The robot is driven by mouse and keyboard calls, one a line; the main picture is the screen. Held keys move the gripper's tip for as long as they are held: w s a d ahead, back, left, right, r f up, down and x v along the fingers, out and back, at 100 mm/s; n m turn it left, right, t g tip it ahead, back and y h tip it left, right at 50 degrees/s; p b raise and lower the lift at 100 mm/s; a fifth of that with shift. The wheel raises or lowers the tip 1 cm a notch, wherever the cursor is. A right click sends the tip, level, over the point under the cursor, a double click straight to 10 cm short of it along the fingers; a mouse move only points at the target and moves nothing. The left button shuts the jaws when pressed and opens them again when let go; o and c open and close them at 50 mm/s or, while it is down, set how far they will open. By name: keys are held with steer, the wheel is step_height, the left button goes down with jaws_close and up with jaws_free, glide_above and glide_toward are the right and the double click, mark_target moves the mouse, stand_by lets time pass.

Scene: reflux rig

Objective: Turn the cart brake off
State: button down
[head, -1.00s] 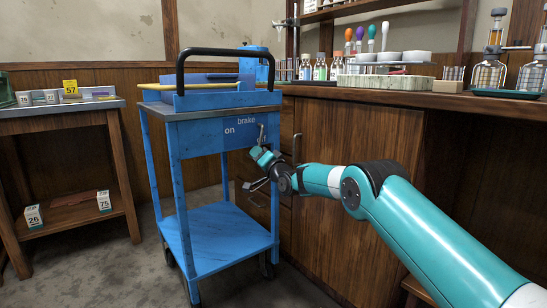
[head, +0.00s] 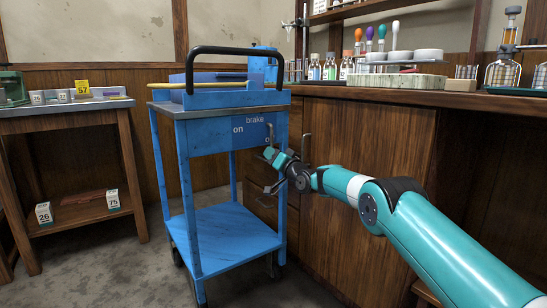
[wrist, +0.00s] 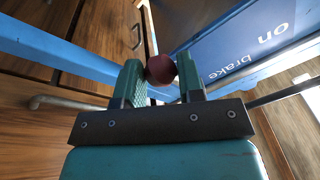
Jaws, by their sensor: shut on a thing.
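The brake panel (head: 240,138) is on the front of the blue cart (head: 225,225), with the words "on" and "brake" and part of another label starting with "o" at its right. A thin grey brake lever (head: 271,131) shows at the panel's right end. My gripper (head: 270,153) is at the lever, close in front of the panel. In the wrist view, my gripper (wrist: 161,80) is shut on a dark red round knob (wrist: 160,69). The fingers partly cover the knob. The lever's stem is hard to make out in the wrist view.
A wooden cabinet (head: 350,160) with metal handles stands just right of the cart, close to my arm. A side table (head: 70,120) with small boxes is at the left. Glassware stands on the counter (head: 420,92). Floor is free between table and cart.

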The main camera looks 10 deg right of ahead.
steer(key=c, duration=0.8)
jaws_free()
steer(key=shift+w+d+r, duration=0.1)
steer(key=shift+d+r, duration=0.15)
steer(key=shift+d, duration=0.15)
steer(key=shift+o, duration=0.3)
steer(key=shift+a, duration=0.1)
steer(key=shift+a+f, duration=0.1)
steer(key=shift+s, duration=0.2)
steer(key=p+v, duration=0.3)
steer(key=v, duration=1.4)
steer(key=shift+p, duration=0.3)
